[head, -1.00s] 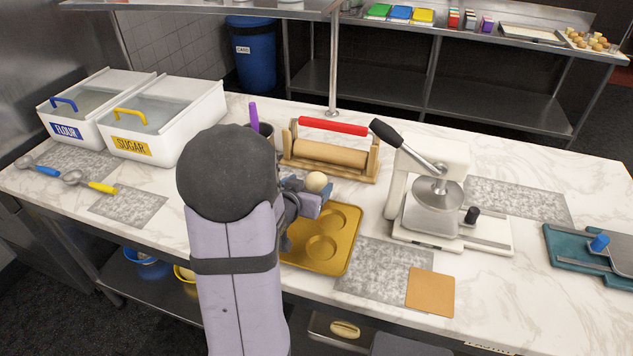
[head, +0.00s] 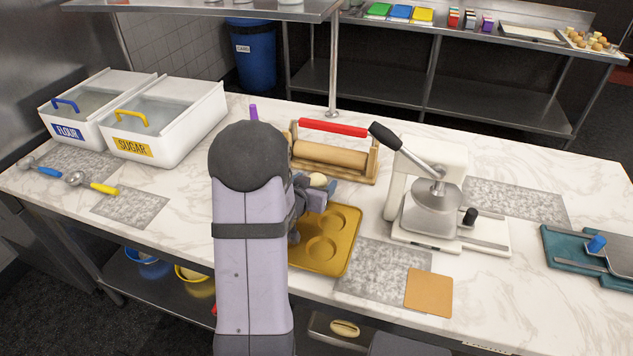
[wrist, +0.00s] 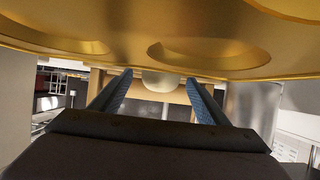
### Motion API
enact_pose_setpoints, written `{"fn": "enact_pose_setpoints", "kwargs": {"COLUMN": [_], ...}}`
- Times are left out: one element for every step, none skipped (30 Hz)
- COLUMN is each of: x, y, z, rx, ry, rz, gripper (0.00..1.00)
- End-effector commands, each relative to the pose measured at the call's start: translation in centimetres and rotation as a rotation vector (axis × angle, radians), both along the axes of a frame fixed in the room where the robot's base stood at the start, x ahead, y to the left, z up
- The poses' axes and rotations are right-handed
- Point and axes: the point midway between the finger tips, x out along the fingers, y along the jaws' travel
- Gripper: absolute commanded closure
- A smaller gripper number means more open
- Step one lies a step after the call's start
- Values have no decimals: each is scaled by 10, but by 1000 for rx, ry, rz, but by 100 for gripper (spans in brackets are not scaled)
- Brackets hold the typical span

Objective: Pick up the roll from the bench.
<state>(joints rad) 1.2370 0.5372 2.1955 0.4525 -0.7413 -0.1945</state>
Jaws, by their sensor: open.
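A small pale round roll (head: 318,180) shows just behind the gold tray and in front of the wooden frame. In the head view its lower part is hidden by my gripper (head: 312,191). In the wrist view the roll (wrist: 159,80) shows between the two blue finger tips of my gripper (wrist: 158,77), partly covered by the tray edge. The fingers are apart on either side of it, and no contact is clear. My forearm hides part of the bench (head: 160,190).
A gold tray (head: 345,256) with round hollows lies beside my gripper. A wooden frame with a rolling pin (head: 330,155) and red handle stands behind. A white press (head: 435,195) stands right. Flour and sugar bins stand left. Another roll-like item (head: 345,328) lies below the bench edge.

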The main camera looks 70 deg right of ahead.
Motion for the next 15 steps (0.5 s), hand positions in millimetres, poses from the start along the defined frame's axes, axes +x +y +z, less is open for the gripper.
{"fn": "enact_pose_setpoints", "kwargs": {"x": [0,0,0,0,0,0,0,0,0,0,0,0,0,0,0], "y": [0,0,0,0,0,0,0,0,0,0,0,0,0,0,0], "z": [0,0,0,0,0,0,0,0,0,0,0,0,0,0,0], "rx": [0,0,0,0,0,0,0,0,0,0,0,-1,-1,-1,-1], "ry": [0,0,0,0,0,0,0,0,0,0,0,0,0,0,0], "rz": [0,0,0,0,0,0,0,0,0,0,0,0,0,0,0], "gripper": [31,31,31,31,33,43,50,57,67,74,75,75,75,75,75]}}
